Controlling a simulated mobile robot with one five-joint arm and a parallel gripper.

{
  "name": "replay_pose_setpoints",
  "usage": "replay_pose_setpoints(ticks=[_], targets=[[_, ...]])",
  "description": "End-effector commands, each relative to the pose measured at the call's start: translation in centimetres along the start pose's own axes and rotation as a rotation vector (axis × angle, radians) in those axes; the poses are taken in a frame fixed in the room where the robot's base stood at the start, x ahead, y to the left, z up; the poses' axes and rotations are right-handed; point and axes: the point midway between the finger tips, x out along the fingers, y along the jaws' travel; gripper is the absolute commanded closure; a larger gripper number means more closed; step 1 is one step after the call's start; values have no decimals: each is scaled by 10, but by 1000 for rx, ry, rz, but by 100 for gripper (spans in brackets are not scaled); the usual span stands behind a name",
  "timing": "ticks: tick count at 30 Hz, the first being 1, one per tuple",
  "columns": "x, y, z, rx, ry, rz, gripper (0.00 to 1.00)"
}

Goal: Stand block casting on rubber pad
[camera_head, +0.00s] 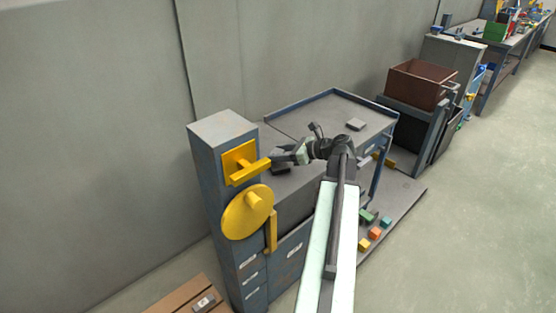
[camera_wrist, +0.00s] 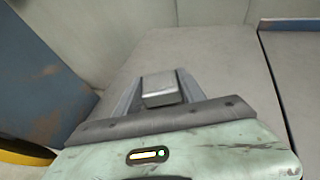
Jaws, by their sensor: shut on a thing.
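My gripper (camera_wrist: 160,92) is shut on the block casting (camera_wrist: 160,88), a small grey metal block, between its two fingers in the wrist view. In the head view my gripper (camera_head: 278,157) is over the left part of the grey bench top (camera_head: 330,109), close to the yellow lever. A dark flat piece (camera_head: 281,170), which looks like the rubber pad, lies on the bench just below my gripper. My gripper partly covers it, and the pad is not visible in the wrist view. The gap between casting and pad cannot be told.
A blue-grey cabinet with a yellow lever (camera_head: 250,172) and yellow wheel (camera_head: 247,211) stands left of the gripper. Another flat grey block (camera_head: 356,124) lies on the bench at the back right. A brown bin (camera_head: 420,84) stands farther right. The bench middle is mostly clear.

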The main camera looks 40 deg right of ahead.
Motion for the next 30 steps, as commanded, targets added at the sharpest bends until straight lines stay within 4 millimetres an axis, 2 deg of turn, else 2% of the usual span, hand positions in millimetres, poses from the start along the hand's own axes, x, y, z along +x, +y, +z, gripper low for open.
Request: replay_pose_setpoints(ticks=[1,4,10,15,16,18,28,30], targets=[[3,-2,-17,2,0,-5,99],[4,-5,-30,5,0,-12,99],[-1,-7,-27,7,0,-16,99],[0,-7,-32,8,0,-19,99],[-1,-8,-31,8,0,-19,45],[-1,-8,-31,8,0,-19,31],[-3,-8,-27,8,0,-20,31],[-11,-8,-26,9,0,-22,31]])
